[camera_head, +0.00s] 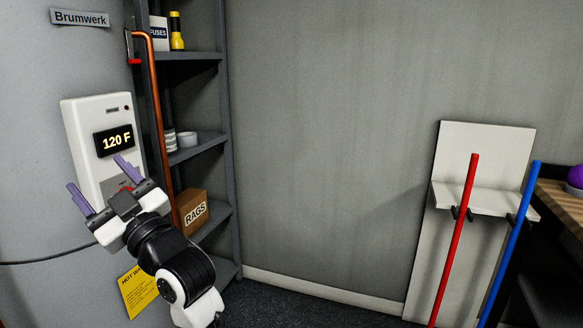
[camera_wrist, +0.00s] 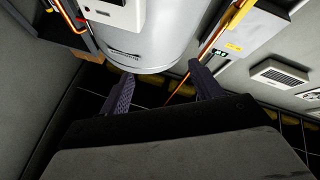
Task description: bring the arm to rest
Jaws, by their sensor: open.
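My gripper (camera_head: 104,186) is open and empty, its two purple-grey fingers spread apart. It shows in front of a white control box whose display reads 120 F (camera_head: 88,112). I cannot tell whether it touches the box. A red part of the box shows behind the fingers and is partly hidden. In the wrist view the two fingers (camera_wrist: 160,90) stand apart with nothing between them.
A grey shelf (camera_head: 190,56) beside the tank holds a RAGS box (camera_head: 192,212) and small items. A copper pipe (camera_head: 158,110) runs down there. A red pole (camera_head: 457,235) and a blue pole (camera_head: 508,245) lean at a white rack on the right. The wall between is bare.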

